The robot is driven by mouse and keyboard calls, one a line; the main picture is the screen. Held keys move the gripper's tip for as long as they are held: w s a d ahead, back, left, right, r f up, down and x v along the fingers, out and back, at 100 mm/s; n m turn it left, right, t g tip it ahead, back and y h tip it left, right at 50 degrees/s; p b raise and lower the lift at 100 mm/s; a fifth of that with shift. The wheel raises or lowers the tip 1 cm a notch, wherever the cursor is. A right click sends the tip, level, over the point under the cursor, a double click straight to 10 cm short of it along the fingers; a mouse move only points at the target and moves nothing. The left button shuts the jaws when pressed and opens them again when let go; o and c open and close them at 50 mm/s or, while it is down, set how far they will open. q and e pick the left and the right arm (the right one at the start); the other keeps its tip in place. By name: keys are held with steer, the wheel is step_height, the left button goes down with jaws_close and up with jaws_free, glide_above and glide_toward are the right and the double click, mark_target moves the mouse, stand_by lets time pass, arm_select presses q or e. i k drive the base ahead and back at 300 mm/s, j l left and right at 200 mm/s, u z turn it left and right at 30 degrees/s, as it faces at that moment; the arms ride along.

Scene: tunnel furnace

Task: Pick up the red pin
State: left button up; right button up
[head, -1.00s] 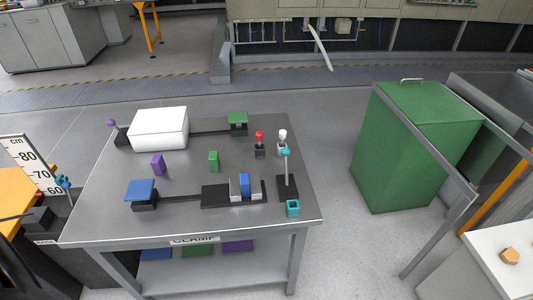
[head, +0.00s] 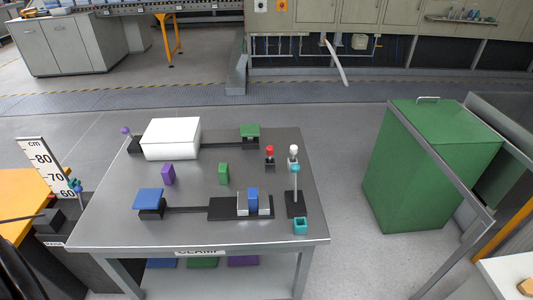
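The red pin (head: 270,150) stands upright in a small black holder (head: 270,165) on the right part of the grey metal table (head: 200,222). A white pin (head: 293,151) stands in a similar holder just to its right. Neither of my grippers can be made out in the head view. A dark curved shape at the bottom left corner may be part of my arm; I cannot tell.
Left of the red pin are a green block (head: 223,174), a purple block (head: 168,174) and a white box (head: 171,138). A teal-topped post (head: 295,185) stands in front of the white pin. A green bin (head: 430,165) stands right of the table, with floor between.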

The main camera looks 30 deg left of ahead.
mark_target(270, 149)
steer(key=i+l+u, duration=0.35)
steer(key=u, duration=0.15)
steer(key=i+l+u, duration=0.55)
steer(key=l+u, duration=0.4)
steer(key=l, duration=0.1)
